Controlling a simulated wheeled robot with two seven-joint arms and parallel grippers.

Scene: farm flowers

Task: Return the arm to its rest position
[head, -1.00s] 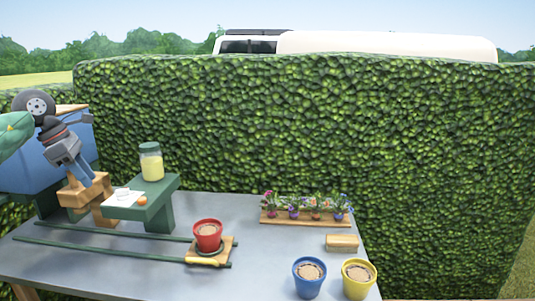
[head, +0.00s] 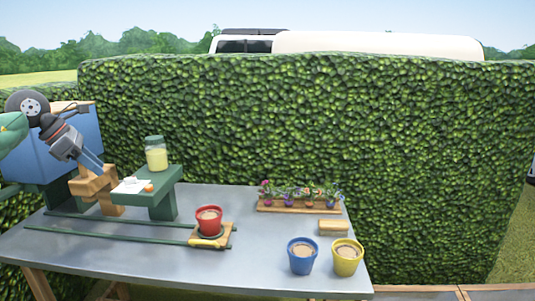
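My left arm comes in from the left edge, with a green part, a dark wheel-like joint and a grey gripper. My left gripper (head: 97,163) points down and to the right, over the wooden block stand at the left of the table. Its two slim fingers show side by side with a narrow gap, and nothing is seen between them. My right gripper is not in view.
A green stand (head: 168,180) holds a jar (head: 156,154) and a white card (head: 130,186). Blue (head: 302,262) and yellow (head: 346,263) pots stand at the right, with a flower tray (head: 268,204) behind. The tabletop (head: 120,262) between is mostly clear.

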